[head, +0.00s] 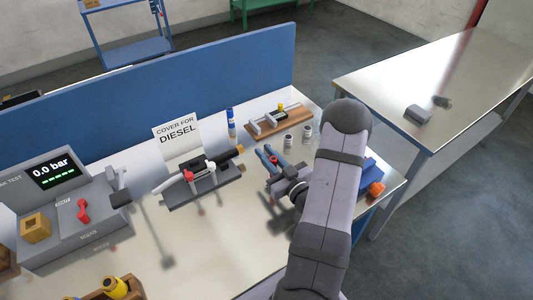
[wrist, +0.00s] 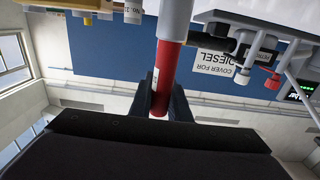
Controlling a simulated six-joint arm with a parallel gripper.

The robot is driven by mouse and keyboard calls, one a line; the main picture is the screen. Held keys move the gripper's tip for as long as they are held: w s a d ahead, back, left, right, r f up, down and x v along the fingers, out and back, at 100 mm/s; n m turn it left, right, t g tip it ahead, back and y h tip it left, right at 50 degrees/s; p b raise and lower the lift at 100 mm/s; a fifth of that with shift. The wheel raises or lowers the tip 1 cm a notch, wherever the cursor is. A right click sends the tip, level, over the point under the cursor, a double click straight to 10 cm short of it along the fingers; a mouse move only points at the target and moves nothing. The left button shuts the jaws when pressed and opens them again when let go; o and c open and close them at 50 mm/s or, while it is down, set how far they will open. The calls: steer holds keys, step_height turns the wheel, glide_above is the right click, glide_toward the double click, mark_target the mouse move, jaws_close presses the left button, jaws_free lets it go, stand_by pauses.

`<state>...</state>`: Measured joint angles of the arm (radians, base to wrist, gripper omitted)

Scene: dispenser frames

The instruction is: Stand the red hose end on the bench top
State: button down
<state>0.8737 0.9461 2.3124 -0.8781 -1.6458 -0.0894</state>
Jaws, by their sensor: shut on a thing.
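My gripper (head: 268,158) is over the right part of the pale bench top (head: 245,245). Its fingers are closed around a red hose end (head: 274,160), of which only a small part shows in the head view. In the wrist view the red hose end (wrist: 168,70) is a smooth red tube between the dark fingers (wrist: 162,98), with a wider pale grey part at its upper end in the picture. A shadow lies on the bench apart from my gripper, so it seems raised. The gap under the hose end is hidden.
The front middle of the bench is clear.

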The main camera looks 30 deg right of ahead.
steer(key=shift+f, duration=0.2)
steer(key=c, duration=1.7)
jaws_free()
steer(key=shift+o, duration=0.2)
steer(key=shift+r, duration=0.3)
steer(key=s+b, duration=0.3)
steer(key=s, duration=0.9)
steer(key=shift+b, duration=0.4)
steer(key=shift+f, duration=0.1)
